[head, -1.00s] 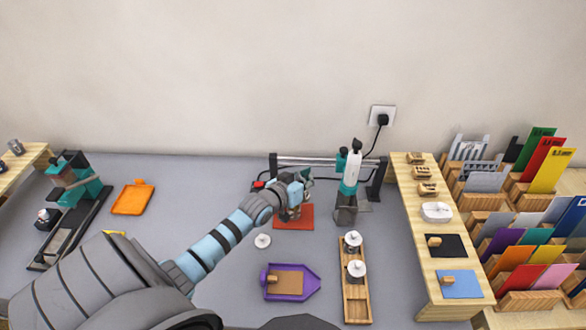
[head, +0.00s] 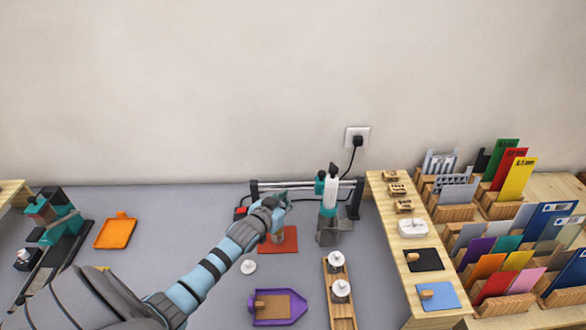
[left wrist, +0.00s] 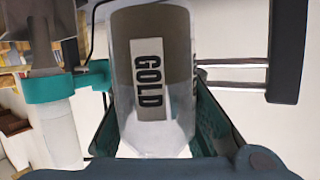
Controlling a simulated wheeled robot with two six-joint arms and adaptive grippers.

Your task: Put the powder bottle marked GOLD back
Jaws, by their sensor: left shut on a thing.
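My left gripper (head: 272,207) is shut on the bottle marked GOLD, above the red-orange mat at the back. In the left wrist view the clear bottle (left wrist: 180,75) fills the middle, with a white GOLD label and brownish powder inside. In the head view its lower part (head: 278,237) shows below the gripper, in front of the mat (head: 291,244). I cannot tell whether it touches the mat. A wooden rack (head: 346,317) to the right holds two white-capped bottles (head: 337,262) (head: 340,290). A round white lid (head: 248,267) lies left of the rack. My right gripper is not in view.
A teal-and-white heat tool (head: 329,195) stands right of the gripper, before a dark rail frame. A purple tray (head: 279,321) lies in front. A wooden shelf (head: 415,295) and card racks fill the right. An orange tray (head: 115,233) is at left, with grey table between.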

